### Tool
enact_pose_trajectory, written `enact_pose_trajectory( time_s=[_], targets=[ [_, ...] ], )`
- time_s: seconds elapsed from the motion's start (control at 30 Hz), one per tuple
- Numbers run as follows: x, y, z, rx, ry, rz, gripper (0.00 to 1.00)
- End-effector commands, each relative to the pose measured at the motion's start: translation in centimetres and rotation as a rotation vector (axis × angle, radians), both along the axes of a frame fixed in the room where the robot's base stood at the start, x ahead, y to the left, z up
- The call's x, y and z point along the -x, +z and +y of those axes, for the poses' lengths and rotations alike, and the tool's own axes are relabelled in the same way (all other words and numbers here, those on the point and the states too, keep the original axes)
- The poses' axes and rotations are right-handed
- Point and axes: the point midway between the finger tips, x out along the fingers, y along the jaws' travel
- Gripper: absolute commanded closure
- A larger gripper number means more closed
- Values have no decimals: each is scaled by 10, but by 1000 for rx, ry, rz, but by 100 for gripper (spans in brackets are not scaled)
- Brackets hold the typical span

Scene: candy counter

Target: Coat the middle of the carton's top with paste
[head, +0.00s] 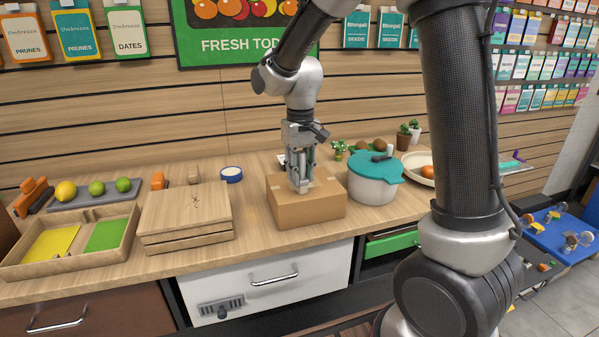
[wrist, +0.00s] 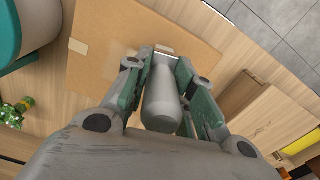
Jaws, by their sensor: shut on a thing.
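The brown cardboard carton (head: 312,211) stands closed on the wooden counter, and its top also shows in the wrist view (wrist: 178,28). My gripper (head: 299,168) is above the carton, pointing down. In the wrist view my gripper (wrist: 165,82) is shut on a grey, rounded-handled tool (wrist: 160,92) with a pale, flat end. That end is at or just above the carton's top, near its middle; contact is unclear. A paler patch (wrist: 118,54) shows on the top beside it; I cannot tell if it is paste or tape.
A white pot with a teal lid (head: 375,180) stands close right of the carton. A wooden box (head: 186,215) and a tray with yellow and green sheets (head: 128,232) are at left. A blue-rimmed roll (head: 231,174) lies behind. Bare counter separates box and carton.

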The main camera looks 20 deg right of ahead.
Motion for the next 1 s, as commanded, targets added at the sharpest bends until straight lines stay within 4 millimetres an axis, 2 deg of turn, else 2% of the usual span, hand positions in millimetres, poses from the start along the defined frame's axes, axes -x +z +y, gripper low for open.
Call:
enact_pose_trajectory(
  time_s=[0.07, 0.17, 0.7, 1.0],
  targets=[
    [-1, 3, -1, 0, -1, 0, 100],
    [-1, 23, -2, -1, -1, -4, 100],
    [0, 71, -9, 0, -4, -2, 100],
    [1, 82, -11, 0, -5, 0, 100]
  ],
)
